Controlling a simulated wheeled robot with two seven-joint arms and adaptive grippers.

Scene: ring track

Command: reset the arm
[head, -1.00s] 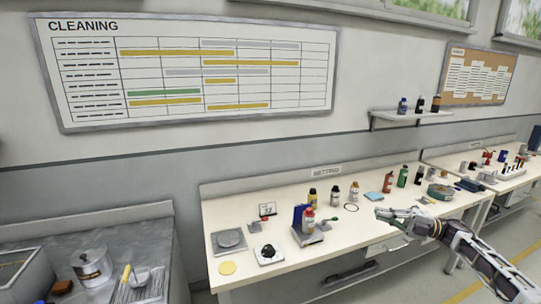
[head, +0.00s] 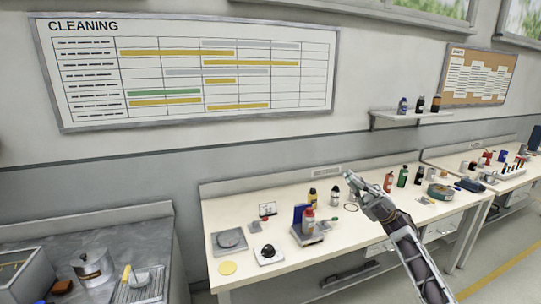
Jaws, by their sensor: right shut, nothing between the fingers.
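My right arm comes in from the bottom right in the head view. Its gripper (head: 354,182) is shut and empty, in front of the right half of the workbench (head: 290,187). It covers part of the bench top and hides the spot where a white bottle and a blue cloth stood in view. My left gripper is not in view.
A metal sink counter (head: 60,235) with a pot (head: 92,268) is at left.

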